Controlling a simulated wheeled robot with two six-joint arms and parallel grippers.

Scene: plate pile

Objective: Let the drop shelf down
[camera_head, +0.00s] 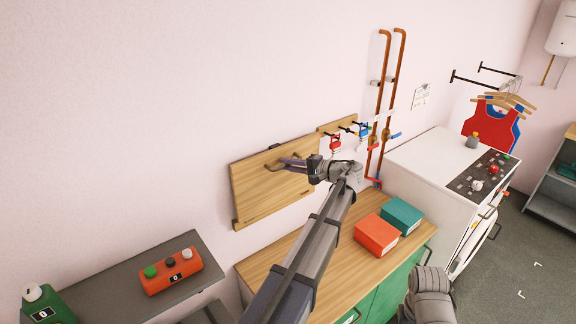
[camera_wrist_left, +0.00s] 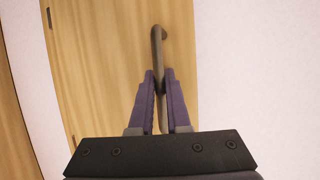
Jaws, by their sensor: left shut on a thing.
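The drop shelf (camera_head: 262,197) is a wooden panel standing upright, close against the pink wall. Its brown handle sticks out from its face; it shows in the left wrist view (camera_wrist_left: 157,40) as a bent bar between the fingers. My left gripper (camera_head: 290,163) reaches the panel's upper part in the head view. In the left wrist view its purple fingers (camera_wrist_left: 160,95) are closed on the handle, one on each side. My left forearm hides part of the counter below. My right gripper is not in view; only a grey part of my arm shows at the bottom.
A wooden-topped counter (camera_head: 340,262) with green doors stands below, bearing an orange box (camera_head: 376,234) and a teal box (camera_head: 402,215). A grey cabinet (camera_head: 110,292) with a control box (camera_head: 170,271) is at left. Copper pipes (camera_head: 383,95) and a white stove (camera_head: 432,165) stand right.

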